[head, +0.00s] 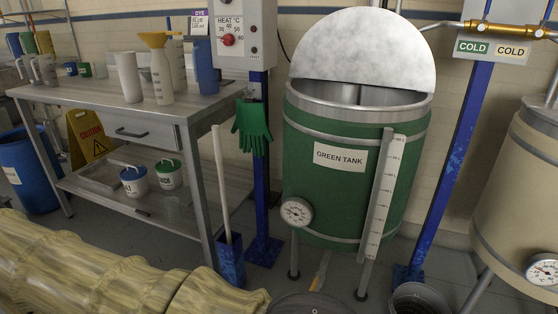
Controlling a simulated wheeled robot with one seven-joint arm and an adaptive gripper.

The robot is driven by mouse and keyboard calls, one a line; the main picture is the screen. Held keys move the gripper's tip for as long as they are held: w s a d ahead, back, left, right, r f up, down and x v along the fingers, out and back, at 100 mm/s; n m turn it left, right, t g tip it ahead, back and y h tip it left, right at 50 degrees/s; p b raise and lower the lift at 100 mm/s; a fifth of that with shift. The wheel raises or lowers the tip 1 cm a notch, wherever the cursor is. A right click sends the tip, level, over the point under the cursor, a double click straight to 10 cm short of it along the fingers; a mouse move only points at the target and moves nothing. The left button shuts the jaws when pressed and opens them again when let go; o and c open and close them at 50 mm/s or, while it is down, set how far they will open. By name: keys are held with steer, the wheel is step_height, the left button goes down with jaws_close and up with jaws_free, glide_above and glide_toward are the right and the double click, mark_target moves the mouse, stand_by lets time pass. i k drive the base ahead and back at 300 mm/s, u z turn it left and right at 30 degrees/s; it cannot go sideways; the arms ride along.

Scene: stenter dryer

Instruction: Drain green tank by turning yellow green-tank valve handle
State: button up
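The green tank (335,178) stands right of centre on thin metal legs, with a white label reading GREEN TANK and its pale lid raised. A round dial gauge (296,212) sits at its lower left and a tall level scale (380,190) runs down its front right. A small yellowish piece (320,272) shows below the tank, between the front legs; it may be the yellow valve handle, but it is too small to tell, and its position cannot be read. My gripper is not in view.
A dark round object (310,303) lies below the tank at the bottom edge. A bucket (419,299) stands right of it. Blue posts (262,170) flank the tank. A metal bench (118,110) stands left, and a beige tank (520,190) right. Rolled fabric (90,270) fills the lower left.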

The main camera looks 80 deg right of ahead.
mark_target(320, 273)
steer(key=u, duration=0.05)
steer(key=k, duration=0.95)
steer(key=z, duration=1.2)
